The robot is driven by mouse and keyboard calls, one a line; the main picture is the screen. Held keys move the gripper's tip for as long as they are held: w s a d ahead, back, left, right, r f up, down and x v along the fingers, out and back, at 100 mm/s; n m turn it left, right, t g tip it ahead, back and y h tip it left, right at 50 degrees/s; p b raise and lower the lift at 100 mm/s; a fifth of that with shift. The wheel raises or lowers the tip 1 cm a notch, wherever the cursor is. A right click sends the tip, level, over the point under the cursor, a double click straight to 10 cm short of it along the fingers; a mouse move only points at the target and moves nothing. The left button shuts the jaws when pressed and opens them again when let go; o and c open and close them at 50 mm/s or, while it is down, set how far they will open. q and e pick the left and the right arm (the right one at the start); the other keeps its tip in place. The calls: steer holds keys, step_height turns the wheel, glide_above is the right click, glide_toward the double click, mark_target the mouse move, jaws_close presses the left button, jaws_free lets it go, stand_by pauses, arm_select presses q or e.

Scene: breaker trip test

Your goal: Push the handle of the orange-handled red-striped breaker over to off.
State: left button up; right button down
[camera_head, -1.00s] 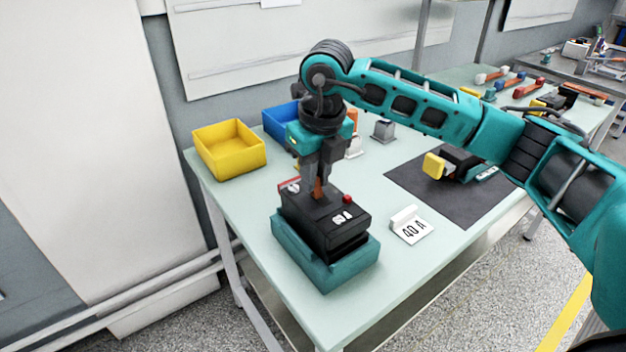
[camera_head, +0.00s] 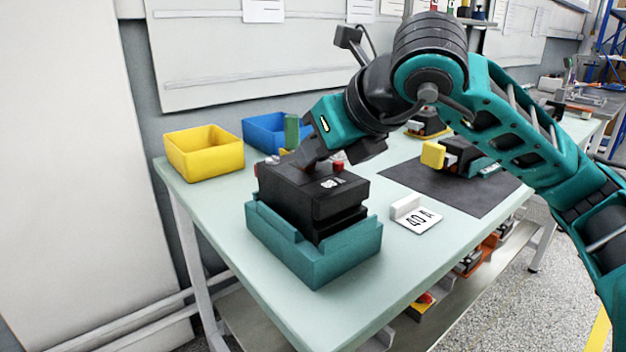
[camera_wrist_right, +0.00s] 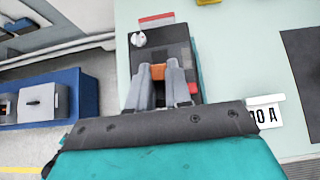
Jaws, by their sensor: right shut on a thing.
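The black breaker (camera_head: 318,200) sits in a teal holder (camera_head: 320,262) near the table's front left, with a red button on its top. In the right wrist view the breaker (camera_wrist_right: 180,38) shows a red stripe at its far edge and a white round part. Its orange handle (camera_wrist_right: 158,72) is between the fingertips of my right gripper (camera_wrist_right: 160,75), which is shut on it. In the head view my right gripper (camera_head: 305,158) is steeply tilted over the breaker's far side, and the handle is hidden there. My left gripper is not in view.
A yellow bin (camera_head: 204,155) and a blue bin (camera_head: 268,133) stand at the back left. A "40 A" card (camera_head: 416,218) lies right of the holder. A yellow-handled breaker (camera_head: 462,158) stands on a dark mat (camera_head: 420,186). The front table strip is clear.

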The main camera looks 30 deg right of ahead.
steer(key=shift+s+d+f+t+b, duration=0.1)
steer(key=shift+s+f+t+b, duration=0.4)
steer(key=shift+b, duration=0.55)
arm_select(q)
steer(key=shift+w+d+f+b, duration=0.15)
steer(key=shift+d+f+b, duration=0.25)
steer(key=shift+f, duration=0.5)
arm_select(e)
steer(key=shift+r+t, duration=0.1)
steer(key=shift+t, duration=0.3)
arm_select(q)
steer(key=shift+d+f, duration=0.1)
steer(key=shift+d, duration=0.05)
arm_select(e)
steer(key=shift+r, duration=0.1)
